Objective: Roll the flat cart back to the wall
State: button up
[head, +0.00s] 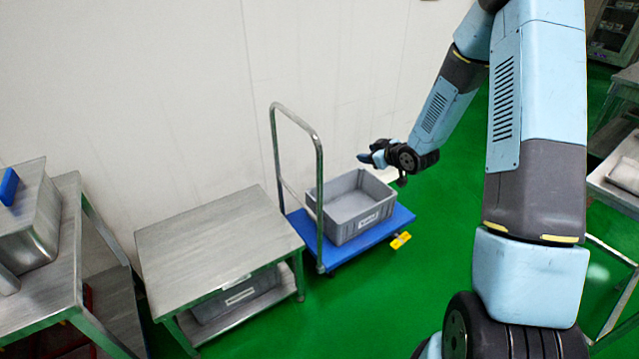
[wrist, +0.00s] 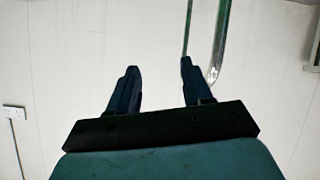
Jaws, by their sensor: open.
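The flat cart (head: 345,253) has a blue deck and an upright metal push handle (head: 319,190) at its left end. It stands on the green floor close to the white wall. A grey crate (head: 346,231) sits on its deck and looks empty. My gripper (head: 366,157) is above the far right side of the crate, apart from the cart. In the wrist view my gripper (wrist: 157,75) is open with nothing between its fingers. The curved metal handle (wrist: 219,45) shows behind the right finger there, and the fingers do not clearly touch it.
A low steel table (head: 215,235) with a grey crate (head: 237,294) on its lower shelf stands just left of the cart. Another steel table (head: 45,275) is at the far left. Steel racks stand at the right edge. The green floor (head: 380,310) in front is clear.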

jog(key=s+a+f+y, duration=0.1)
jog(key=a+f+y, duration=0.25)
jog(key=f, duration=0.55)
jog(key=t+y, duration=0.2)
jog(key=y, duration=0.1)
send_near(322, 184)
jog(key=shift+m, duration=0.3)
jog(key=x, duration=1.1)
jog(key=shift+w+a, duration=0.1)
jog(key=shift+w, duration=0.1)
jog(key=shift+c, duration=0.5)
grip_shut()
